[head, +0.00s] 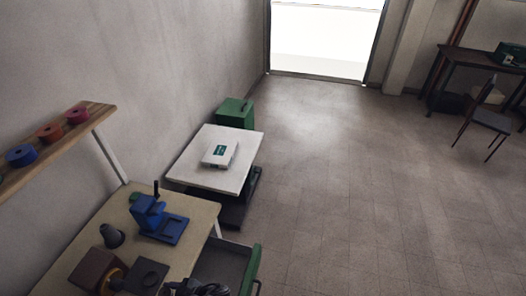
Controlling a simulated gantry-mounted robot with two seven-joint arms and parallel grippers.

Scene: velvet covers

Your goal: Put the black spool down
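No spool that is clearly black shows in the head view. A dark grey, cone-like piece (112,236) stands on the workbench (192,212) at the lower left; I cannot tell if it is a spool. Neither of my grippers can be made out. A dark shape (205,288) is cut off by the bottom edge, and I cannot tell what it is.
A blue machine (160,222), a brown box (96,271) and a dark plate (149,274) crowd the workbench. A white-topped cart (195,171) holds a white box (219,154). A green-edged drawer (250,270) is at the bottom.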

